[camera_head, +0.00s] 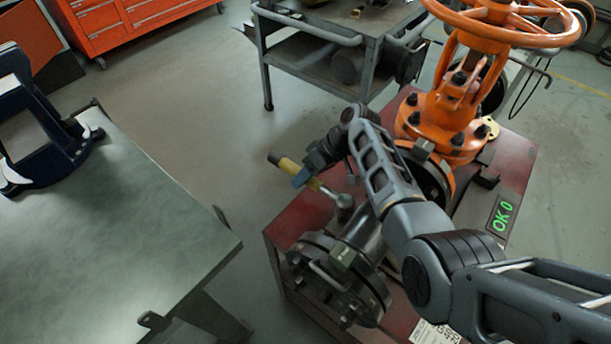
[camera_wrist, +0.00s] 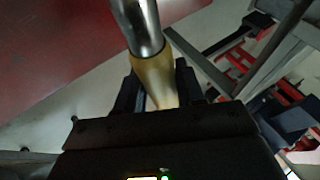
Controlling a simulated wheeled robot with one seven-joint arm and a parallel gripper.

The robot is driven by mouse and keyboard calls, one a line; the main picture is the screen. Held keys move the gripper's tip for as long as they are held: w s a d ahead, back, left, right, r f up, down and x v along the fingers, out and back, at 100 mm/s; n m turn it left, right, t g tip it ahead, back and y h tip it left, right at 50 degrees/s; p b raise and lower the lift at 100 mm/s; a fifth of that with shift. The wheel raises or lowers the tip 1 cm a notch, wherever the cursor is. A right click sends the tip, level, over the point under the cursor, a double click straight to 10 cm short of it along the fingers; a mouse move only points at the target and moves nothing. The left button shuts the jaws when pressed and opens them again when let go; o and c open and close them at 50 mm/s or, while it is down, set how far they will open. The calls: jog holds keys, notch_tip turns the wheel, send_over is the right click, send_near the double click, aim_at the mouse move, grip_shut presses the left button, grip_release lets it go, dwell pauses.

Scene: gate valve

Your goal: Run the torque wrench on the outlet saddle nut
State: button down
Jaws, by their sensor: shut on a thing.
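The torque wrench (camera_head: 287,165) has a yellow grip, a dark end and a silver shaft. Its head (camera_head: 345,202) sits beside the grey outlet pipe (camera_head: 366,238), at the saddle. The saddle nut under the head is hidden, so I cannot tell how fully the head is seated. My gripper (camera_head: 303,178) is shut around the yellow grip. In the wrist view the wrench (camera_wrist: 143,28) runs up from between the dark fingers of my gripper (camera_wrist: 156,88), its silver shaft leading out of the picture.
The orange gate valve (camera_head: 460,110) stands on the red bench (camera_head: 517,165) behind my arm. A display (camera_head: 502,215) there reads "OK 0" in green. A bolted flange (camera_head: 338,278) ends the pipe. A green-grey table (camera_head: 120,225) stands left, with open floor between. A grey cart (camera_head: 315,58) stands behind.

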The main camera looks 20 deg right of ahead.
jog(key=shift+w, duration=0.1)
dwell(0.3)
jog(key=shift+f+b, duration=1.5)
jog(key=shift+f, duration=0.05)
jog(key=shift+f+b, duration=0.4)
dwell(0.8)
jog(key=shift+r, duration=0.4)
dwell(0.9)
jog(key=shift+r+p, duration=2.35)
jog(key=shift+r, duration=0.15)
